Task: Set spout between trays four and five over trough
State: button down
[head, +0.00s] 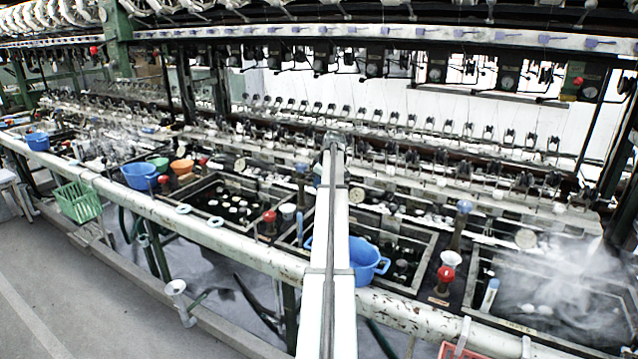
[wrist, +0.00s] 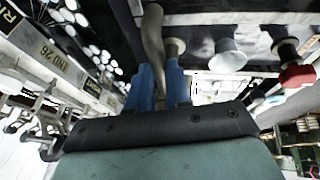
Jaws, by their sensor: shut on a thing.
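In the wrist view my gripper (wrist: 161,82) has its blue fingers shut on the spout (wrist: 153,35), a curved grey-brown pipe. The pipe runs from between the fingers to the top edge of the picture. In the head view my arm stretches to the middle of the bench and hides most of the gripper and the spout. Dark sunken trays line the bench: a left one with white cocoons (head: 232,202), a middle one partly behind my arm (head: 432,255), and a steaming right one (head: 478,268). I cannot tell tray numbers or which part is the trough.
A blue basin (head: 368,262) sits at the middle tray, close to my arm. A red-topped post (head: 446,272) and a blue-topped post (head: 463,212) stand to its right. In the wrist view a white funnel (wrist: 228,57) and a red knob (wrist: 296,75) lie right of the spout.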

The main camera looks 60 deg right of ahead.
jog(key=w+d+n+g+y, duration=0.2)
jog(key=w+d+n+y, duration=0.4)
jog(key=n, duration=1.1)
jog(key=shift+w+d+n+y, duration=0.35)
jog(key=shift+w+d, duration=0.6)
jog(key=shift+d, duration=0.45)
jog(key=c, duration=1.1)
grip_release()
jog(key=shift+o, duration=0.2)
jog(key=shift+r, duration=0.1)
